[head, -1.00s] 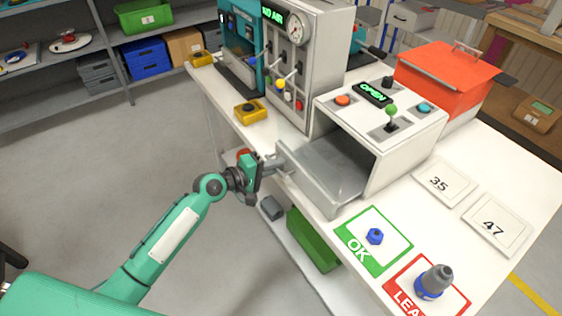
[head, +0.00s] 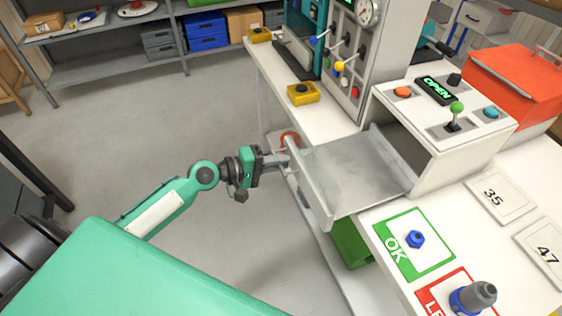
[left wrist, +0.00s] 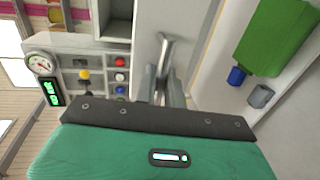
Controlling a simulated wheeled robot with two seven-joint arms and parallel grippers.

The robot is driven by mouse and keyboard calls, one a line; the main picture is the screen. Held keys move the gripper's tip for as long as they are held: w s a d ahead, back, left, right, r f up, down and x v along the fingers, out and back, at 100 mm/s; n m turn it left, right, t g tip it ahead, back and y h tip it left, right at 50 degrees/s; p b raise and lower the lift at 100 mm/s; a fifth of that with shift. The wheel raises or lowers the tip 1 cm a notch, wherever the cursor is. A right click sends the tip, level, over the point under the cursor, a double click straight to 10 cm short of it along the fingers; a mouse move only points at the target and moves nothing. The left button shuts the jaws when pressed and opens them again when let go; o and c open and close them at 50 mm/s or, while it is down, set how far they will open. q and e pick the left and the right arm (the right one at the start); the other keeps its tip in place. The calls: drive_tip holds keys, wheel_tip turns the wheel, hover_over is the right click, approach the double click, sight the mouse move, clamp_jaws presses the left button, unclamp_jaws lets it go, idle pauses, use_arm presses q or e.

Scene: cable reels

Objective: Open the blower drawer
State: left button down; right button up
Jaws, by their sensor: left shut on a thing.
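The blower (head: 455,115) is a white box on the table with a lit green OPEN display, knobs and a small green-topped lever. Its grey metal drawer (head: 355,168) sticks far out of the front toward the left, past the table edge, and looks empty. My left gripper (head: 284,161) is shut on the drawer's handle (head: 291,168) at the drawer's front. In the left wrist view the fingers (left wrist: 165,88) close around the grey handle (left wrist: 164,50), partly hidden by the gripper body. My right gripper is not in view.
A green OK card (head: 388,262) with a blue fitting (head: 415,239) and a red card with a grey-and-blue part (head: 474,297) lie in front of the blower. A tall gauge panel (head: 355,60) stands behind the drawer. A green bin (head: 348,243) sits below. Floor at left is clear.

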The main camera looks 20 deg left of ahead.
use_arm(q)
drive_tip(key=c, duration=1.7)
unclamp_jaws()
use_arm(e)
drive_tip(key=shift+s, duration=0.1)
use_arm(q)
drive_tip(key=shift+b+v, duration=1.65)
drive_tip(key=shift+v, duration=5.25)
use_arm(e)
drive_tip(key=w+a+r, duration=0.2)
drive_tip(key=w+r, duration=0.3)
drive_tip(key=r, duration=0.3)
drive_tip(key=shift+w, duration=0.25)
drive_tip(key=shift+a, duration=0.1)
